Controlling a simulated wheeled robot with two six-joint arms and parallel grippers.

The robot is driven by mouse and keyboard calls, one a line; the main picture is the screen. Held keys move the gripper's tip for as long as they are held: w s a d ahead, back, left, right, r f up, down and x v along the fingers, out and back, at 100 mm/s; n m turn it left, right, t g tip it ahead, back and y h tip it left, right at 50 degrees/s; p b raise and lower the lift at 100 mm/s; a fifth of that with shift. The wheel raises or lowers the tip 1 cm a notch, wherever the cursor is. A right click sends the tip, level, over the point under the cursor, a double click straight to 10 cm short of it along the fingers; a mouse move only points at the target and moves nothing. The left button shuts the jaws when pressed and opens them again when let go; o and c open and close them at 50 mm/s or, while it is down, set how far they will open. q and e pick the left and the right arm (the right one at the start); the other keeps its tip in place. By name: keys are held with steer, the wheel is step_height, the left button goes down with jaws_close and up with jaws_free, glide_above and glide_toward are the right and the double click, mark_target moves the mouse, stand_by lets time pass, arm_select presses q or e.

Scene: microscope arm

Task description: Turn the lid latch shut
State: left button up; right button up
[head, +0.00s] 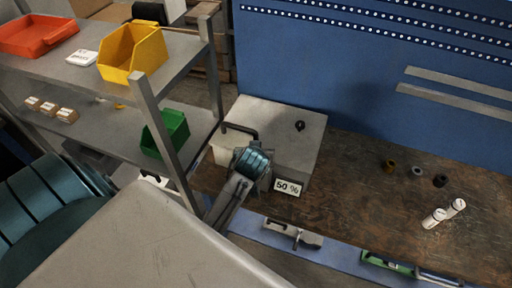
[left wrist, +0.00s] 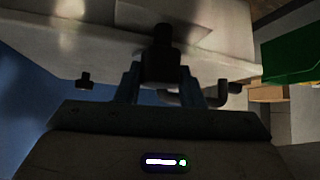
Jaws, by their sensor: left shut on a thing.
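The pale grey box with a lid (head: 285,120) stands on the workbench against the blue wall. A black bent handle (head: 241,129) and a small black knob (head: 299,126) sit on its lid. In the left wrist view, my left gripper (left wrist: 162,74) is shut on a dark latch knob (left wrist: 162,38) at the box. The handle (left wrist: 185,97) and small knob (left wrist: 84,77) also show there. In the head view my left wrist hides the latch and the fingertips, so I cannot tell the latch's angle. My right gripper is out of view.
A "50 %" sign (head: 288,187) is beside my wrist. A metal shelf (head: 168,75) with a yellow bin (head: 132,54), red bin (head: 36,36) and green bin (head: 165,134) stands close on the left.

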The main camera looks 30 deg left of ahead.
arm_select(q)
steer(key=n+g+y, duration=0.1)
steer(key=n, duration=0.1)
steer(key=n+g+y, duration=0.2)
steer(key=n, duration=0.1)
steer(key=shift+n, duration=0.3)
stand_by(0.4)
steer(key=o, duration=1)
